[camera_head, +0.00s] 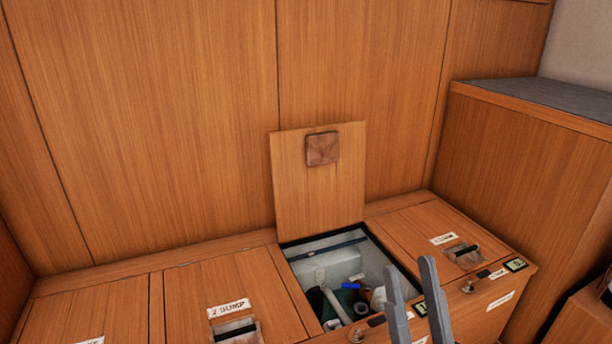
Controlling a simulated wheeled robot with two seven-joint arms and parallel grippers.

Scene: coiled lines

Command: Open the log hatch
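One hatch lid (300,193) stands upright, leaning back toward the wood wall, with a brown square patch on its face. Below it is the open compartment (310,268), pale inside, with a white tube, a blue item and other small things in it. No label reading "log" can be made out, so I cannot tell from lettering which hatch is the log hatch. My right gripper (409,265) is at the bottom, in front of the compartment's right front corner. Its two grey fingers are apart with nothing between them. My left gripper is not in view.
A shut lid labelled "2 SUMP" (224,284) lies to the left. Another shut lid (415,233) with an unreadable label lies to the right. A taller wooden cabinet (525,150) stands at right.

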